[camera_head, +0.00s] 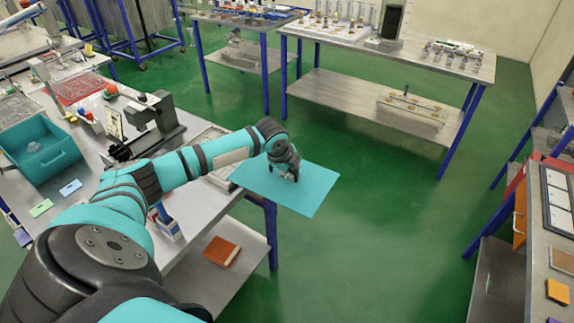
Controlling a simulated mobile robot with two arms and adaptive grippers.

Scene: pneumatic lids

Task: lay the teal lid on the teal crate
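The teal lid (305,199) is a flat, thin panel. It reaches out past the right end of the left workbench, over the floor. My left gripper (288,174) is above the lid's middle, pointing down, and appears shut on it; the grip point itself is hidden by the fingers. The teal crate (58,161) stands on the left workbench at the far left, open at the top, with a small grey thing inside. My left arm crosses between the crate and the lid. My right gripper is not in view.
The left workbench (95,155) also carries a dark machine (155,118), a red tray (80,88) and small coloured tags beside the crate. An orange-red book (221,252) lies on its lower shelf. The green floor (370,215) is clear to the right.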

